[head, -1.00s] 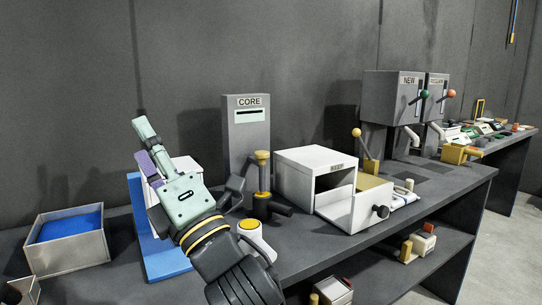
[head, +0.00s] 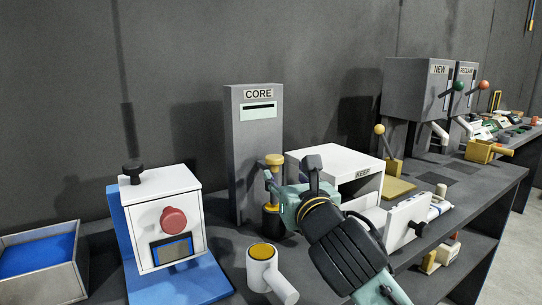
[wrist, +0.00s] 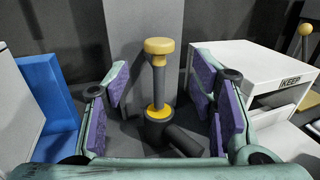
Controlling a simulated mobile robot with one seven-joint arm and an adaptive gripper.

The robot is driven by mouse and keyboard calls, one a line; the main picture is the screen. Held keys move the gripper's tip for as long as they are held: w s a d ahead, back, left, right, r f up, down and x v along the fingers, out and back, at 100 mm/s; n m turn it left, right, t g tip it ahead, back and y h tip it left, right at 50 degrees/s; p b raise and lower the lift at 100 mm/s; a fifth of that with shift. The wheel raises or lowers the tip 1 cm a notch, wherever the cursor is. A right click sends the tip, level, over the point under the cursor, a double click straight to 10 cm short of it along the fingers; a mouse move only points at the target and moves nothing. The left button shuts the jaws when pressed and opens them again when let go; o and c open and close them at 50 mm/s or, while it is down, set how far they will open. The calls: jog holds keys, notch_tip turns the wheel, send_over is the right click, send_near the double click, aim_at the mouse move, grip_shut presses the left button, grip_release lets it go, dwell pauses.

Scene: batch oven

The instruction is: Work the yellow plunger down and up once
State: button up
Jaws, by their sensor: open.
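The yellow plunger (head: 274,160) has a yellow round knob on a dark rod. It stands upright in a dark cylinder with a yellow collar and a dark side handle, in front of the grey CORE column (head: 243,170). In the wrist view the plunger knob (wrist: 159,46) is raised well above the collar. My gripper (wrist: 162,80) is open, with purple-padded fingers on the left and right of the rod and a visible gap on both sides. In the head view my gripper (head: 272,182) partly hides the plunger's rod and cylinder.
A white KEEP box (head: 325,160) with an open drawer stands close on the right. A white unit with a red knob (head: 173,218) on a blue base is on the left. A white cup with a yellow top (head: 263,252) stands in front of the plunger.

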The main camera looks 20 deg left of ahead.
aim_at(277, 161)
jog(key=p+x, duration=0.2)
jog(key=x, duration=0.7)
jog(key=shift+a+r+p, duration=0.1)
jog(key=shift+r+p, duration=0.05)
jog(key=shift+p, duration=0.25)
jog(key=shift+w+a, duration=0.3)
jog(key=shift+w, duration=0.2)
jog(key=shift+c, duration=0.5)
grip_shut()
